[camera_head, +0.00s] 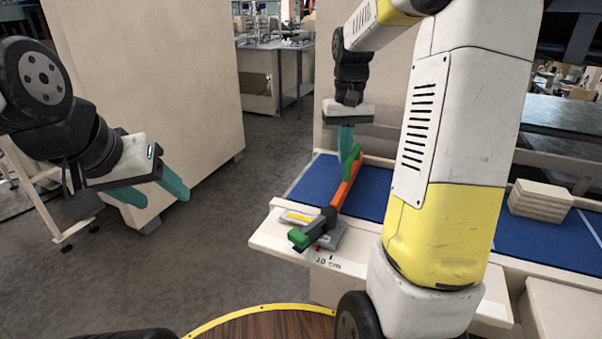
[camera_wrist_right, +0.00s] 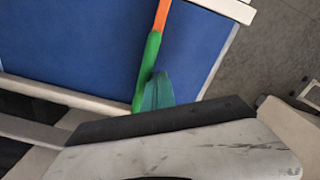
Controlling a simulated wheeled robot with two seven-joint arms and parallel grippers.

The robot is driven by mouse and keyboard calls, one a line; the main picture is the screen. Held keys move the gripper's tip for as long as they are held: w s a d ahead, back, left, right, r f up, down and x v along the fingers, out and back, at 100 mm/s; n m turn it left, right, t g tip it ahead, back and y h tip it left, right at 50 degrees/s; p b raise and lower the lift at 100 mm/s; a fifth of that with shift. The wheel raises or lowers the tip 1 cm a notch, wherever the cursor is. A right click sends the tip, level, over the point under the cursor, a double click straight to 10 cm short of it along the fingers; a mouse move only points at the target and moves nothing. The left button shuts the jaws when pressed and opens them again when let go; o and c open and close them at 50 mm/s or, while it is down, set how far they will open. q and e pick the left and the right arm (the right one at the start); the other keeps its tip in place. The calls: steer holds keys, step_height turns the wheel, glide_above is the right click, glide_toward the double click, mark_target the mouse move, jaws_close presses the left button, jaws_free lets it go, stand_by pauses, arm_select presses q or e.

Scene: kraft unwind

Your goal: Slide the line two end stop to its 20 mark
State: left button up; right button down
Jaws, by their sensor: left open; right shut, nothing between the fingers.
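An orange bar (camera_head: 346,187) with green ends, which looks like the end stop, lies across the blue belt. Its near green end (camera_head: 299,238) and a dark clamp sit over a grey plate on the pale front ledge. The bar also shows in the right wrist view (camera_wrist_right: 161,15). My right gripper (camera_head: 347,155) is shut and empty, its teal fingertips right beside the bar's far green end; I cannot tell whether they touch. My left gripper (camera_head: 158,192) is open and empty, out over the floor at the left.
The blue belt (camera_head: 375,192) runs rightward behind my right arm, which hides part of it. A stack of pale boards (camera_head: 540,200) lies on the belt at the right. A large beige cabinet (camera_head: 150,80) stands behind my left gripper. Grey floor lies open between.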

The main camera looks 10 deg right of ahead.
steer(key=shift+s+d, duration=1.15)
steer(key=shift+d, duration=0.6)
steer(key=shift+s+d, duration=1.2)
steer(key=shift+d, duration=0.55)
steer(key=shift+s+d, duration=1.15)
steer(key=shift+d, duration=0.6)
stand_by(1.1)
steer(key=shift+a, duration=0.1)
steer(key=shift+w+a, duration=0.55)
steer(key=shift+a, duration=0.2)
step_height(320, 180, up, 9)
stand_by(0.8)
